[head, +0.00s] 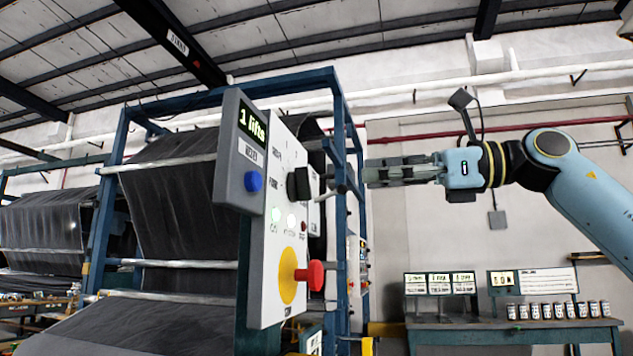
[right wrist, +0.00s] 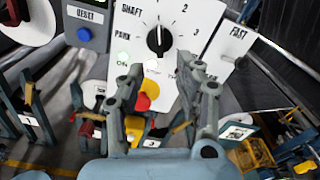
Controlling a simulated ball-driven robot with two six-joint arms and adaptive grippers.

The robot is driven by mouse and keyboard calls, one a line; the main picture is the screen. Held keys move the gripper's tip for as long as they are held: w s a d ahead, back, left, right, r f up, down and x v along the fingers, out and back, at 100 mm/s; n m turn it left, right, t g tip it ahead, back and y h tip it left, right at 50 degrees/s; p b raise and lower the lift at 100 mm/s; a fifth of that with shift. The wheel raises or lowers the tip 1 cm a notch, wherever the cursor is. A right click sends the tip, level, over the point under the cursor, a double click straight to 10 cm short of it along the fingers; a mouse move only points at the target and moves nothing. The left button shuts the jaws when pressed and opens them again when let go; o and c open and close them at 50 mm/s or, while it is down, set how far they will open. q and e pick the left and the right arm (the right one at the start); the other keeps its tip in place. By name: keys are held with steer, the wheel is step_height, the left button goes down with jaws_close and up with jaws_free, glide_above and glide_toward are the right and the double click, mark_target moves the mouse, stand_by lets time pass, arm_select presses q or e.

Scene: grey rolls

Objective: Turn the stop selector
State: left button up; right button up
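A black rotary selector knob (head: 299,183) sticks out of the white control panel (head: 270,230). In the right wrist view the knob (right wrist: 158,40) has a white pointer line aimed upward, between the labels SHAFT and 2. PARK is at its left and 3 at its right. My right gripper (head: 368,173) is right of the panel, level with the knob and apart from it. In the right wrist view its two fingers (right wrist: 162,70) are spread and empty, below the knob. My left gripper is not in view.
Below the knob are lit buttons and a red mushroom button (head: 311,275) on a yellow plate (head: 288,276). A grey box (head: 243,150) reading "1 lifts" has a blue RESET button (head: 253,181). A blue frame (head: 340,130) stands behind. A bench (head: 510,325) carries several small jars.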

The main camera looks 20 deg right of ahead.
mark_target(301, 185)
steer(key=p+x, duration=0.3)
steer(key=x, duration=0.6)
steer(key=shift+a, duration=0.25)
steer(key=shift+w, duration=0.1)
jaws_close()
